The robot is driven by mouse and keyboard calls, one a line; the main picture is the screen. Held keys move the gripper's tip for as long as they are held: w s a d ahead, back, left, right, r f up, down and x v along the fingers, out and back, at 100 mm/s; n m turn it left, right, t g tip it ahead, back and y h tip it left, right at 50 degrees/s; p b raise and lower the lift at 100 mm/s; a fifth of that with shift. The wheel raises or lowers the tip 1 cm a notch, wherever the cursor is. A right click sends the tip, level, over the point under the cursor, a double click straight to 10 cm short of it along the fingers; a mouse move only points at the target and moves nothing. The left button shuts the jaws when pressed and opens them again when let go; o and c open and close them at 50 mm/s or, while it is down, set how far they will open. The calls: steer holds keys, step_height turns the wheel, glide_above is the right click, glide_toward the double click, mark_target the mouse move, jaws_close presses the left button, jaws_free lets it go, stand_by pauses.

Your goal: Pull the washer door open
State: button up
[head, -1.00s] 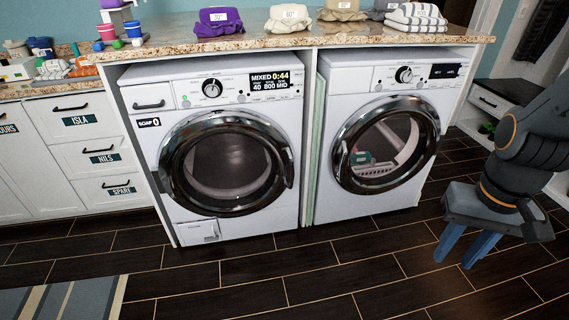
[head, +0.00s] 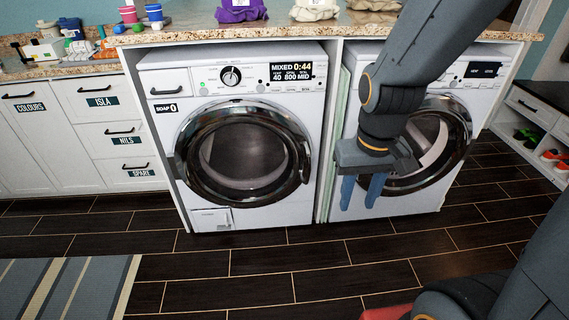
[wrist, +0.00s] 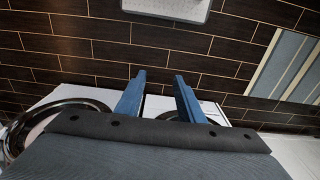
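The washer (head: 262,216) is the left white front-loader, with a lit "MIXED 0:44" display. Its round door (head: 243,155), chrome-rimmed with dark glass, looks shut. A handle (head: 305,167) sits on the door's right edge. My gripper (head: 360,205) hangs fingers-down in front of the right machine, to the right of the washer door and apart from the handle. In the wrist view its two blue fingers (wrist: 161,80) stand apart with nothing between them. Parts of two machines show there behind the gripper body, which hides much of them.
A second front-loader (head: 458,125) stands to the right, partly hidden by my arm. A granite counter (head: 190,37) with folded laundry runs above. White drawers (head: 85,98) are at left, a shoe shelf (head: 540,125) at right. A striped rug (head: 65,290) lies front left; the tiled floor before the washer is clear.

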steer(key=w+d+f+n+t+b, duration=0.1)
steer(key=w+f+t+b, duration=0.3)
steer(key=w+f+b, duration=0.55)
steer(key=w+d+f+n+t+b, duration=0.1)
steer(key=w+f+t+b, duration=0.35)
steer(key=w+f, duration=0.9)
steer(key=t+y+b, duration=0.1)
steer(key=t+b, duration=0.2)
steer(key=b, duration=0.4)
glide_toward(310, 165)
step_height(310, 165, down, 5)
steer(key=w+n+t+y+b, duration=0.1)
steer(key=w+t+y+b, duration=0.2)
steer(key=t+b, duration=0.45)
steer(key=shift+w+a+g+b, duration=0.15)
steer(key=shift+w+g+b, duration=0.25)
steer(key=shift+w, duration=0.7)
steer(key=shift+w+a+g+b, duration=0.25)
steer(key=shift+w+b, duration=0.25)
steer(key=shift+w, duration=0.6)
steer(key=shift+w+a+g+b, duration=0.1)
steer(key=shift+w+g+b, duration=0.3)
steer(key=shift+w, duration=0.7)
jaws_close()
